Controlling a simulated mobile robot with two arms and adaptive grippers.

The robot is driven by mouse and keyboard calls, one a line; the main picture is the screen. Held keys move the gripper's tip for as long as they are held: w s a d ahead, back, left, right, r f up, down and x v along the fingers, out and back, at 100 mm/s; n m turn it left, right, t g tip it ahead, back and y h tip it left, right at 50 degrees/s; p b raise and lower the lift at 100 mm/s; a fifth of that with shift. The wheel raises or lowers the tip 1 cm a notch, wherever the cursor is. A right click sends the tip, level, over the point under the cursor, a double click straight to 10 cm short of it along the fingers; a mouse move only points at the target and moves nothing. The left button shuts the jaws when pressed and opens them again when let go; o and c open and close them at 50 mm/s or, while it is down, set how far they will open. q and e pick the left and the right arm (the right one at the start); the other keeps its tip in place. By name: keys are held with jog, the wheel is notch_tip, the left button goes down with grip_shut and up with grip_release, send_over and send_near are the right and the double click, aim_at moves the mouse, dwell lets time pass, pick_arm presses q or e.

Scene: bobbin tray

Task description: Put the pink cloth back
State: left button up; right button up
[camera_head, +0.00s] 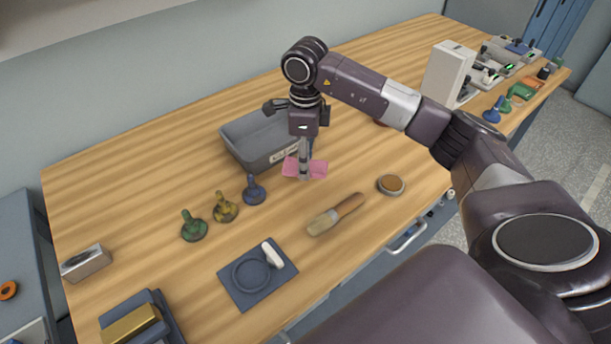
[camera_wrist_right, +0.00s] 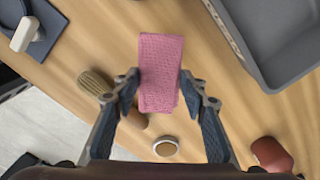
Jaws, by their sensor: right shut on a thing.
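The pink cloth (camera_head: 316,169) is a small folded rectangle, held above the table in front of the grey tray. In the right wrist view the pink cloth (camera_wrist_right: 160,72) lies between the two fingertips. My right gripper (camera_head: 304,172) is shut on it and points down; its fingers (camera_wrist_right: 160,85) touch the cloth from both sides. The grey tray (camera_head: 238,147) has a label on its front wall and stands just behind and left of the gripper; its inside is partly hidden by my arm. My left gripper is not in view.
Green (camera_head: 193,228), yellow (camera_head: 225,208) and blue (camera_head: 254,191) bobbin-like pieces stand left of the gripper. A brush (camera_head: 336,215), a round tin (camera_head: 391,185) and a dark mat (camera_head: 240,293) with a white piece (camera_head: 272,254) lie nearer. Table left of the tray is clear.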

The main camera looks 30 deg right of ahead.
aim_at(305, 188)
notch_tip(305, 188, down, 2)
jog(key=shift+f, duration=0.1)
notch_tip(305, 188, down, 4)
jog(key=shift+f+p, duration=0.1)
jog(key=shift+p, duration=0.6)
jog(key=shift+f, duration=0.2)
jog(key=shift+f, duration=0.25)
jog(key=o, duration=1.1)
jog(key=shift+r, duration=0.1)
jog(key=shift+r, duration=0.1)
